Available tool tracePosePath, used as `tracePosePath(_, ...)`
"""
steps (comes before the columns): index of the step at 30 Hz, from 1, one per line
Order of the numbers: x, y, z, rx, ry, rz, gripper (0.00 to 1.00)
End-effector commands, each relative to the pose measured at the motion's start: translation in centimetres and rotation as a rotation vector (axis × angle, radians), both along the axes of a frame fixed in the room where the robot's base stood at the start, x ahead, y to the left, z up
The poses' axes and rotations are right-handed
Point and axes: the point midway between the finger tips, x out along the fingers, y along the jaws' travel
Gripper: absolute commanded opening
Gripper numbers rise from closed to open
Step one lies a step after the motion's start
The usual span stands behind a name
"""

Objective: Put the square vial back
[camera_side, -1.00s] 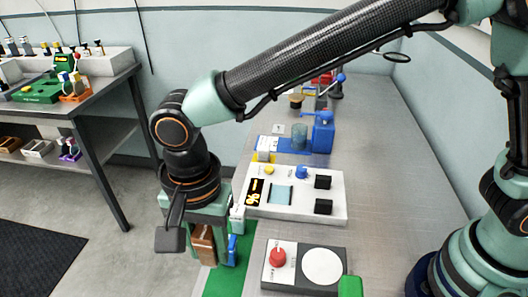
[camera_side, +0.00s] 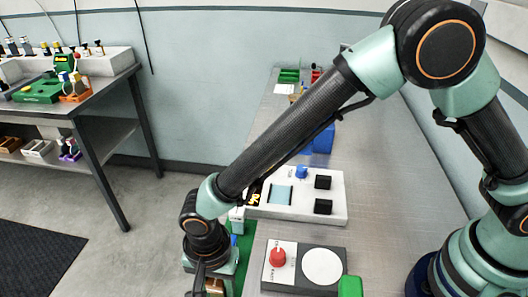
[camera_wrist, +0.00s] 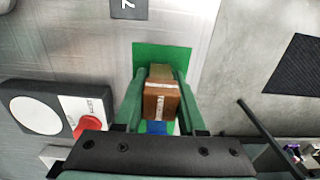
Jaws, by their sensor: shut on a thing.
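The square vial (camera_wrist: 161,100), a brown block-like vial with a pale label stripe, is between the two green fingers of my gripper (camera_wrist: 160,82) in the wrist view. My gripper is shut on it. In the side view my gripper (camera_side: 211,280) is low at the bottom edge, and only a brown bit of the vial (camera_side: 215,287) shows. A green mat (camera_wrist: 160,52) lies beneath and beyond the vial. How far the vial is above the mat cannot be told.
A blue piece (camera_wrist: 157,128) shows just below the vial in the wrist view. A device with a red knob (camera_side: 278,257) and round white plate stands to the right in the side view. A white control panel (camera_side: 335,205) is behind it. A side table (camera_side: 95,112) stands far left.

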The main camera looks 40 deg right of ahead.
Motion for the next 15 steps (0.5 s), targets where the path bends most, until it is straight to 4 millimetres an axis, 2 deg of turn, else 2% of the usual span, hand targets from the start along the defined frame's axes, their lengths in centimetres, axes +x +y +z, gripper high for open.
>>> tracePosePath(8, 0.01, 0.01, -0.26, 0.000, 0.000, 0.000, 0.00)
tracePosePath(9, 0.01, 0.01, -0.29, 0.000, 0.000, 0.000, 0.47)
tracePosePath(11, 0.01, 0.01, -0.26, 0.000, 0.000, 0.000, 0.69)
tracePosePath(15, 0.00, 0.00, -0.25, 0.000, 0.000, 0.000, 0.69)
